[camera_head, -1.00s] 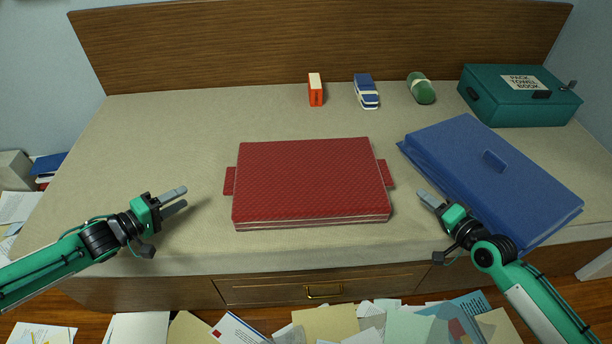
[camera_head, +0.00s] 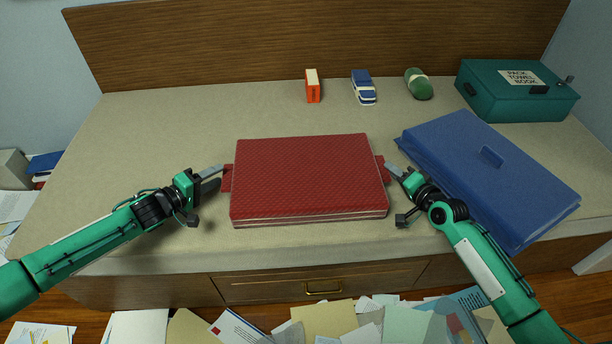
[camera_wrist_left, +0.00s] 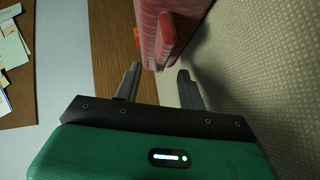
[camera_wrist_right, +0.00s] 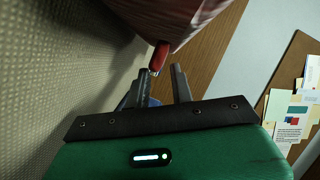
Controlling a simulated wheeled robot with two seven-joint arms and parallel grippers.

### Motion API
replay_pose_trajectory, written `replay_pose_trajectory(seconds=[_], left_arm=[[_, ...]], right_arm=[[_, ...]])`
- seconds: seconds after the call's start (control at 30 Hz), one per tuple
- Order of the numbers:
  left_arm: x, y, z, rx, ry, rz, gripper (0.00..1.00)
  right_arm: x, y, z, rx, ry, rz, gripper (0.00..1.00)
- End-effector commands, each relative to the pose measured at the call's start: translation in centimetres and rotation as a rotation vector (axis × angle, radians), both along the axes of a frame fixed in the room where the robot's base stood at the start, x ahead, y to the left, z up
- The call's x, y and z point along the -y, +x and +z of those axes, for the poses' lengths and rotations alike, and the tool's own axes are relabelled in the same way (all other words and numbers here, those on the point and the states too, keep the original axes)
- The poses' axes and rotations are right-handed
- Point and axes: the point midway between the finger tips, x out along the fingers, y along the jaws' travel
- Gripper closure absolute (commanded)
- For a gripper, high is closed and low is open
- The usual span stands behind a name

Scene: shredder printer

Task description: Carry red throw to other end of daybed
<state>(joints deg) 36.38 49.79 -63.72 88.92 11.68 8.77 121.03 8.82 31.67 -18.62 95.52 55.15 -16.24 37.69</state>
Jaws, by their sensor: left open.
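The red throw (camera_head: 308,180) lies folded flat in the middle of the daybed (camera_head: 150,135), with a small red tab at its left and right sides. My left gripper (camera_head: 218,174) is at the left tab. In the left wrist view its open fingers (camera_wrist_left: 157,88) have the tab (camera_wrist_left: 166,40) just ahead, between them. My right gripper (camera_head: 394,170) is at the right tab. In the right wrist view the tab (camera_wrist_right: 158,58) is at the tips of its fingers (camera_wrist_right: 163,85), which stand a little apart. The throw rests on the mattress.
A blue folded item (camera_head: 480,175) lies close to the right of the throw, beside my right arm. The daybed's left end is clear.

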Motion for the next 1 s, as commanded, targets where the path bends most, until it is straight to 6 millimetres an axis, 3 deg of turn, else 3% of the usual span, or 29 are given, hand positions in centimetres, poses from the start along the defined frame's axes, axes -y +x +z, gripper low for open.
replay_pose_trajectory(seconds=[0.2,0.57,0.67,0.77,1.0], left_arm=[[1.2,1.3,-0.3,0.001,0.001,0.000,0.59],[1.3,1.5,-0.4,0.001,0.001,0.000,0.59],[1.3,1.5,-0.4,0.001,0.001,0.000,0.79],[1.3,1.5,-0.4,0.001,0.001,0.000,0.99],[1.3,1.5,-0.3,0.002,0.001,-0.001,1.00]], right_arm=[[-0.7,1.6,-0.3,0.002,0.000,0.000,0.77],[-0.9,1.8,-0.4,0.000,0.000,0.000,0.77],[-0.9,1.8,-0.4,0.000,0.000,0.000,0.96],[-0.8,1.8,-0.5,0.000,-0.001,0.000,1.00],[-0.8,1.8,-0.4,0.001,-0.002,0.000,1.00]])
